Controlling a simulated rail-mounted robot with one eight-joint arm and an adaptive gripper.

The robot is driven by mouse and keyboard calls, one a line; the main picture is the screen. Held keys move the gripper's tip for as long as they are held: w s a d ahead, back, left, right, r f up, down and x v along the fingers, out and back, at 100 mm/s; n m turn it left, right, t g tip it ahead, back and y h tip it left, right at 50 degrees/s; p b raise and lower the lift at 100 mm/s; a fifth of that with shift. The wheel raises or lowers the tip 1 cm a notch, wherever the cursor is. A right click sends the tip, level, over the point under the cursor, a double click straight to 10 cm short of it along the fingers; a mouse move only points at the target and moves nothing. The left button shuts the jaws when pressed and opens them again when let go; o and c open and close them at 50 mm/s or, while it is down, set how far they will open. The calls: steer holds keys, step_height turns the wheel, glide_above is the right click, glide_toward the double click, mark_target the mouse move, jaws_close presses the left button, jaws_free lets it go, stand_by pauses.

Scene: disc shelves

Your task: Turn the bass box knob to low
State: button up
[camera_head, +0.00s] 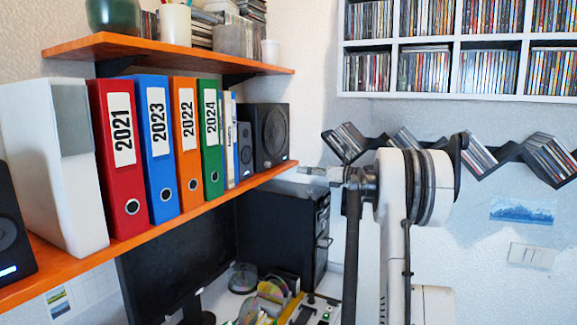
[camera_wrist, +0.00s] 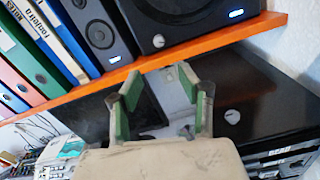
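In the wrist view, a large black speaker box (camera_wrist: 200,18) stands on the orange shelf. A small pale round knob (camera_wrist: 158,40) is on its lower front, left of a lit blue mark. I cannot read the knob's setting. The box also shows in the head view (camera_head: 271,137) at the shelf's right end, where the knob is too small to make out. My gripper (camera_wrist: 161,74) is open, with two green-padded fingers apart and pointing toward the shelf edge just below the knob. Nothing is visibly held. In the head view my gripper (camera_head: 305,172) is to the right of the box.
The orange shelf (camera_head: 150,238) holds a smaller speaker (camera_head: 246,148) and several binders left of the box. A glossy black case (camera_wrist: 265,95) stands below the shelf, with a pale round spot (camera_wrist: 232,117) on it. A zigzag disc rack (camera_head: 375,147) hangs behind my arm.

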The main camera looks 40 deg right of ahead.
mark_target(270, 165)
steer(key=w+a+n+p, duration=0.1)
steer(key=w+p, duration=0.2)
steer(key=w, duration=0.1)
steer(key=w+a+n+p, duration=0.1)
steer(key=w+a+p, duration=0.1)
steer(key=w, duration=0.2)
steer(key=w+a+n+p, duration=0.1)
steer(key=w+a+p, duration=0.1)
steer(key=w, duration=0.3)
steer(key=shift+r+p, duration=0.1)
steer(key=shift+p, duration=0.75)
steer(key=shift+c, duration=0.5)
jaws_close()
